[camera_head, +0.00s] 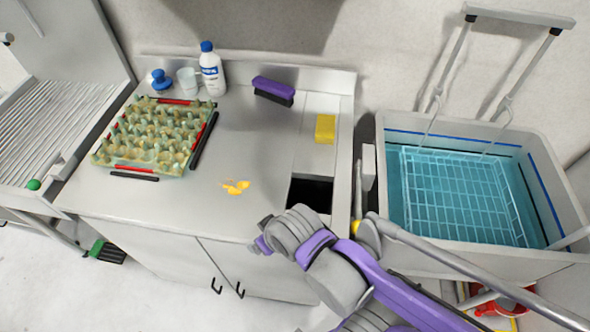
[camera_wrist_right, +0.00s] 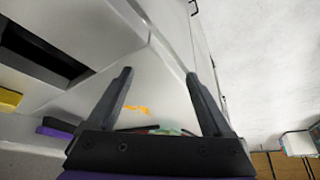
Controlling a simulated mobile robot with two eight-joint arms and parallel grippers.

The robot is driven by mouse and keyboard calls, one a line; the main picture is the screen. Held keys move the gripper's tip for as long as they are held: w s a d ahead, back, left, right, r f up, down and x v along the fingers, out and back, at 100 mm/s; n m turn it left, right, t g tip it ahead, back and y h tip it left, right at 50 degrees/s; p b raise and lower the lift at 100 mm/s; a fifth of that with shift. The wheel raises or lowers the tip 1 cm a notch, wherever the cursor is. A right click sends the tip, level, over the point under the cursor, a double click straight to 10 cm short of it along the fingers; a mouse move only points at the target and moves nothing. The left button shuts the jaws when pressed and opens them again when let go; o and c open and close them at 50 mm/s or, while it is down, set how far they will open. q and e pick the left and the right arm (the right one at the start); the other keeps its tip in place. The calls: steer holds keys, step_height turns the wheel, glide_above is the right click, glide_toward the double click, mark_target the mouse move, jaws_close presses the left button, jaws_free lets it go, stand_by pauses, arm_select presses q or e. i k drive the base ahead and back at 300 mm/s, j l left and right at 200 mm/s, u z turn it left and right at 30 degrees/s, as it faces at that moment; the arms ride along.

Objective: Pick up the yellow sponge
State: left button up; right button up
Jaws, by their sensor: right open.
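The yellow sponge (camera_head: 325,128) stands on the light raised strip at the right side of the steel counter in the head view. In the right wrist view the sponge (camera_wrist_right: 8,98) shows at the left edge, partly cut off. My right gripper (camera_head: 262,232) is by the counter's front edge, apart from the sponge, which lies farther back and to the right. In the wrist view my right gripper (camera_wrist_right: 158,85) has its two fingers spread with nothing between them. My left gripper is not in view.
An egg tray (camera_head: 128,167) sits at the counter's left. A purple brush (camera_head: 273,88), white bottle (camera_head: 211,72) and cup stand at the back. A yellow spill (camera_head: 236,187) lies mid-counter. A dark opening (camera_head: 310,194) is in front of the sponge. A water basin (camera_head: 384,135) is at right.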

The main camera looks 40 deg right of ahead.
mark_target(326, 128)
steer(key=k+z, duration=0.45)
steer(key=i+z, duration=0.2)
steer(key=z, duration=0.2)
steer(key=i+z, duration=0.2)
steer(key=z, duration=0.25)
steer(key=i+z, duration=0.2)
steer(key=z, duration=0.2)
steer(key=k, duration=0.15)
steer(key=k+j+z, duration=0.15)
steer(key=k+z, duration=0.3)
steer(key=i+j+z, duration=0.1)
steer(key=z, duration=0.4)
steer(key=j+z, duration=0.3)
steer(key=z, duration=0.15)
steer(key=i, duration=0.5)
steer(key=k, duration=0.45)
